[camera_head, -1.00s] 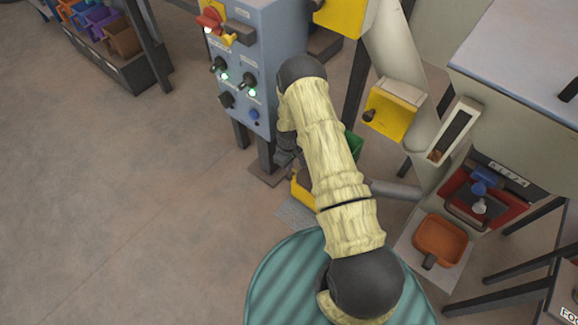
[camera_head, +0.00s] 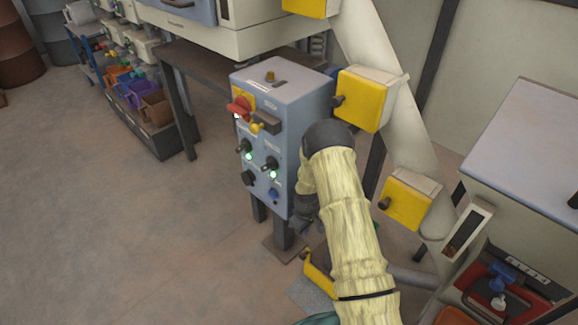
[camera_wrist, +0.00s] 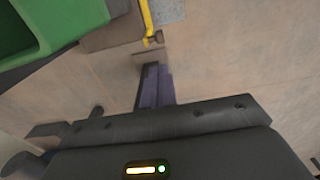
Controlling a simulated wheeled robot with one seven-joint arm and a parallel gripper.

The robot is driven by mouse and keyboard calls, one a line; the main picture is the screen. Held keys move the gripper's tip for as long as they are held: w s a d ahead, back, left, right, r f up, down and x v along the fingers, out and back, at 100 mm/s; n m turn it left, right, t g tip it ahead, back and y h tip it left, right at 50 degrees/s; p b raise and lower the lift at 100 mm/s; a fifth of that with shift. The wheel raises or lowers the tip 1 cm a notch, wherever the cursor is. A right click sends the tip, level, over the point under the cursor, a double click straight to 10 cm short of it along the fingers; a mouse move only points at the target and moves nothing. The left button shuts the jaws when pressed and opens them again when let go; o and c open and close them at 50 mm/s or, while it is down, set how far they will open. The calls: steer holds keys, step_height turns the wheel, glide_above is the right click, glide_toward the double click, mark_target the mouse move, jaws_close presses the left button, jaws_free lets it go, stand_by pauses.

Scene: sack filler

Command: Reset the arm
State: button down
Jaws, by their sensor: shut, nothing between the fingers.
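My arm, in a pale yellow sleeve, reaches up from the bottom of the head view and bends down at a dark joint beside the grey-blue control box (camera_head: 262,145). My gripper (camera_wrist: 154,68) shows in the wrist view as dark fingers, shut with nothing between them, pointing down over the floor. In the head view the gripper is mostly hidden behind the arm, low beside the control box.
A green bin (camera_wrist: 50,25) is close at the upper left of the wrist view, with a yellow bar (camera_wrist: 147,18) beside it. Yellow boxes (camera_head: 362,98) sit along a pale sloping pipe (camera_head: 375,50). Open floor (camera_head: 120,245) lies to the left.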

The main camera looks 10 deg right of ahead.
steer(key=s+r+m+t, duration=0.1)
steer(key=s+r+m, duration=0.15)
steer(key=r, duration=0.75)
steer(key=s+r+m, duration=0.1)
steer(key=s+r, duration=0.3)
steer(key=r, duration=0.6)
steer(key=s+r+m+t, duration=0.2)
steer(key=s+r+m, duration=0.2)
steer(key=s+r, duration=1)
step_height(320, 180, up, 32)
steer(key=p, duration=3.4)
steer(key=shift+s+a+r+p, duration=0.2)
steer(key=shift+s+a+p, duration=0.1)
steer(key=shift+s, duration=0.1)
